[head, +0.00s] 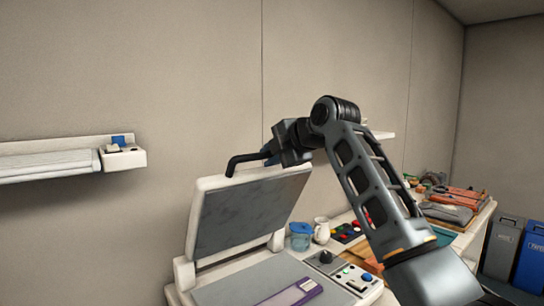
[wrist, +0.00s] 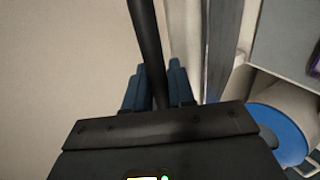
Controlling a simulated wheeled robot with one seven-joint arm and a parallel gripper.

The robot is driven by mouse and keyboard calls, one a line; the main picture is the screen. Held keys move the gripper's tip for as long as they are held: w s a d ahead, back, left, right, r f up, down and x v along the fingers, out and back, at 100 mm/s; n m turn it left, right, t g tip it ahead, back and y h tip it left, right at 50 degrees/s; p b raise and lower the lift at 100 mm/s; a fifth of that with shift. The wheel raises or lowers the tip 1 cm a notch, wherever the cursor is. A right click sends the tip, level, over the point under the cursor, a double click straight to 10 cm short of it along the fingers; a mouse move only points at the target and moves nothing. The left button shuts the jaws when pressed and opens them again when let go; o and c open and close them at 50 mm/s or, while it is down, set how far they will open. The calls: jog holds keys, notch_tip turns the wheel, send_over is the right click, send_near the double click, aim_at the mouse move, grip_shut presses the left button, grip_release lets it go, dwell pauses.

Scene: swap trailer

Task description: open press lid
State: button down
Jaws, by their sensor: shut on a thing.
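The press (head: 188,274) stands on the bench with its lid (head: 250,212) raised and tilted back, its grey underside facing me. A black bar handle (head: 240,161) sticks up from the lid's top edge. My gripper (head: 272,153) is at the right part of this handle, mostly hidden behind my wrist in the head view. In the wrist view my blue fingers (wrist: 153,90) are shut around the black handle bar (wrist: 146,35). The lid's edge (wrist: 215,50) runs alongside it. A purple-and-white packet (head: 292,293) lies on the grey lower plate (head: 235,287).
A control panel (head: 357,279) with buttons sits right of the plate. A blue-lidded jar (head: 301,236) and a white jug (head: 322,230) stand behind it. A wall shelf (head: 50,165) is at left. Bins (head: 503,245) stand at far right. The wall above the lid is bare.

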jog(key=shift+f, duration=0.1)
jog(key=c, duration=1.1)
grip_release()
jog(key=shift+s, duration=0.1)
jog(key=b+v, duration=0.2)
jog(key=v, duration=0.5)
jog(key=shift+s+d, duration=0.15)
jog(key=shift+s, duration=0.05)
